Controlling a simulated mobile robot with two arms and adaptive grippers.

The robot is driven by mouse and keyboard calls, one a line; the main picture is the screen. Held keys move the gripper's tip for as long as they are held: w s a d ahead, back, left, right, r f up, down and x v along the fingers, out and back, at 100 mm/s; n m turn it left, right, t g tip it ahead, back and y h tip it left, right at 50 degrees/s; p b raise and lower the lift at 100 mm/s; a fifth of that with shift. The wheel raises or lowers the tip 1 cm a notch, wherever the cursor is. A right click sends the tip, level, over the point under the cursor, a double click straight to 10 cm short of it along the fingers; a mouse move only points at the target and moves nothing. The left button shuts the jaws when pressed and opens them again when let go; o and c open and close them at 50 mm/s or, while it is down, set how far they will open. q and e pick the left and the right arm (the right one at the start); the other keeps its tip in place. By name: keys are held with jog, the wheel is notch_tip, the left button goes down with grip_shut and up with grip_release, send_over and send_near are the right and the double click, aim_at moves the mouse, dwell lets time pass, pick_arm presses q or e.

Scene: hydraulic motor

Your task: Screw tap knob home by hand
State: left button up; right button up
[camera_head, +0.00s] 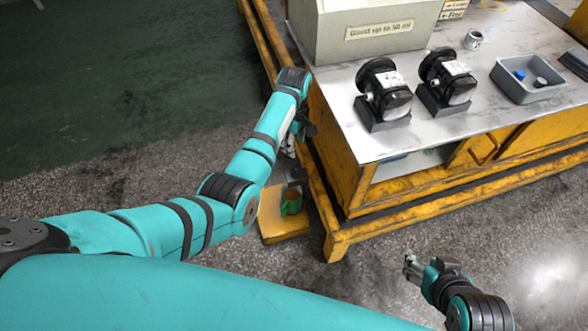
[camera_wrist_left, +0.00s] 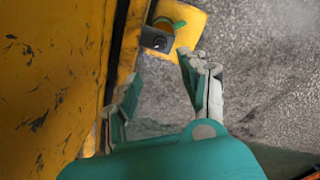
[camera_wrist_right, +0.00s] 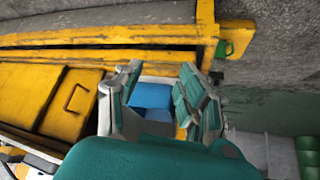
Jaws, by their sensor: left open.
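I cannot tell for sure which piece is the tap knob. A green, cup-like part (camera_head: 291,203) stands on a low yellow platform (camera_head: 272,226) by the bench leg. In the left wrist view a grey block with a dark round hole (camera_wrist_left: 156,39) sits beside the green part (camera_wrist_left: 168,23). My left gripper (camera_head: 290,148) is partly hidden beside the bench's left side. Its fingers (camera_wrist_left: 165,66) are apart and empty, short of the platform. My right gripper (camera_head: 410,268) is in front of the bench, away from the platform. Its fingers (camera_wrist_right: 158,72) are apart with nothing between them.
The metal-topped bench (camera_head: 350,135) carries two black motor units (camera_head: 384,92) (camera_head: 446,82), a grey box (camera_head: 360,30), a white cup (camera_head: 473,40) and a grey tray (camera_head: 525,93) with a blue piece (camera_head: 520,75) and a dark piece. A blue object (camera_wrist_right: 152,96) sits inside the bench. Floor in front is clear.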

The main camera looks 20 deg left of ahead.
pick_arm(q)
jog(key=b, duration=0.2)
send_over(294, 171)
notch_tip(294, 171, down, 5)
notch_tip(294, 171, down, 3)
jog(key=shift+f+b, duration=0.15)
jog(key=shift+b, duration=0.65)
pick_arm(e)
jog(key=w+a+r+t+y, duration=0.3)
jog(key=w+a+r+t, duration=0.2)
jog(key=w+r+t, duration=0.6)
pick_arm(q)
notch_tip(294, 171, down, 3)
jog(key=shift+f+b, duration=0.1)
jog(key=shift+b, duration=0.75)
notch_tip(294, 171, down, 3)
jog(key=shift+r+b, duration=0.15)
jog(key=shift+b, duration=0.6)
jog(key=shift+w, duration=0.1)
pick_arm(e)
jog(key=s+r+t+y, duration=0.1)
jog(key=s+r+t, duration=0.1)
jog(key=r+t, duration=0.2)
jog(key=s+r+t+y, duration=0.2)
jog(key=s+r+t, duration=0.1)
jog(key=r, duration=0.7)
jog(key=shift+a+r+n+t, duration=0.2)
jog(key=shift+r+n+t, duration=0.15)
jog(key=shift+n+t, duration=0.05)
jog(key=shift+s, duration=0.1)
